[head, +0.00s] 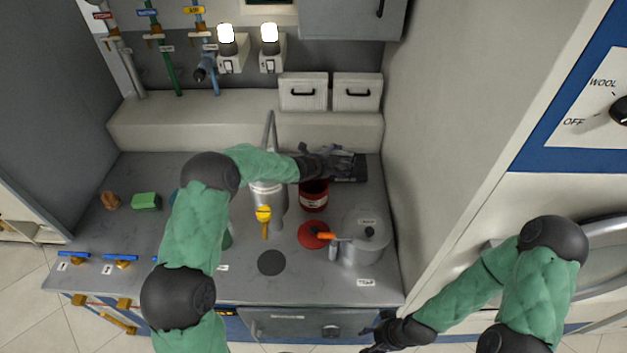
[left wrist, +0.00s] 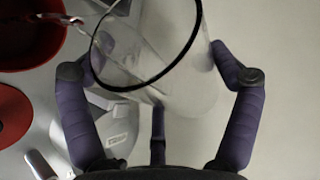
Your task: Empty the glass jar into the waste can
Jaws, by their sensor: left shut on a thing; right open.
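My left gripper (head: 330,162) is above the back of the counter, just behind an open red can (head: 313,199), which may be the waste can. In the left wrist view its purple fingers (left wrist: 165,82) are shut around the clear glass jar (left wrist: 185,85). The jar's dark rim is toward the red can (left wrist: 30,38), beside it in that view. I cannot tell what the jar holds or how far it is tilted; in the head view I cannot make it out. My right gripper (head: 383,335) is open and low, in front of the counter.
A red disc (head: 311,235) lies in front of the red can. A grey funnel-like vessel with a yellow valve (head: 264,213) stands left. A green block (head: 146,201) lies farther left.

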